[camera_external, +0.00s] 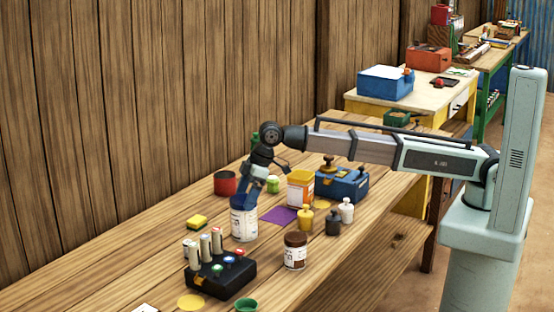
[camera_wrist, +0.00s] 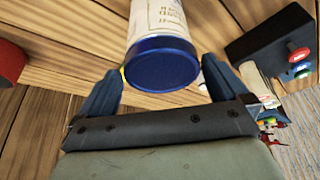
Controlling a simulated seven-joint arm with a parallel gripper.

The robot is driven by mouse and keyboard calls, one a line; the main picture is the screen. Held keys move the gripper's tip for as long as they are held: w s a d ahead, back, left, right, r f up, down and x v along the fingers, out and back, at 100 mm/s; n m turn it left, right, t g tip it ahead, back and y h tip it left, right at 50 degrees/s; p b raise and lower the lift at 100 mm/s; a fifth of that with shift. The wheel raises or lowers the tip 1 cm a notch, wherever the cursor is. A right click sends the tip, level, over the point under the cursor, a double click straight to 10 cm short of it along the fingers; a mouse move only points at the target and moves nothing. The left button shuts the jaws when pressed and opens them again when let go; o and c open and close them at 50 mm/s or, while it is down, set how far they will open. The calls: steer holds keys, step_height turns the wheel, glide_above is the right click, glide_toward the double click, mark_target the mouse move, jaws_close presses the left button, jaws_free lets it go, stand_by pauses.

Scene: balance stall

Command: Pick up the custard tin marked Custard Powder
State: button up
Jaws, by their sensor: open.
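A white tin with a blue lid (camera_external: 244,222) stands upright on the wooden bench, its label too small to read. In the wrist view the same tin (camera_wrist: 165,40) shows its blue lid between my fingers, with small print on its pale side. My gripper (camera_external: 250,190) is open just above and around the lid; it also shows in the wrist view (camera_wrist: 160,75). I cannot tell whether a finger touches the tin. A yellow-and-white container (camera_external: 300,188) and a brown-lidded jar (camera_external: 295,252) stand nearby, labels unreadable. I cannot confirm which is marked Custard Powder.
A black block with pegs and coloured buttons (camera_external: 220,275) stands in front of the tin. Small weights (camera_external: 333,222) and a blue box (camera_external: 342,185) stand right. The bench's left front is mostly clear.

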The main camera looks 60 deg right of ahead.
mark_target(241, 208)
steer(key=shift+x, duration=2.5)
steer(key=shift+s, duration=0.15)
steer(key=shift+c, duration=0.4)
steer(key=c, duration=0.8)
steer(key=shift+r, duration=0.1)
steer(key=shift+c, duration=0.2)
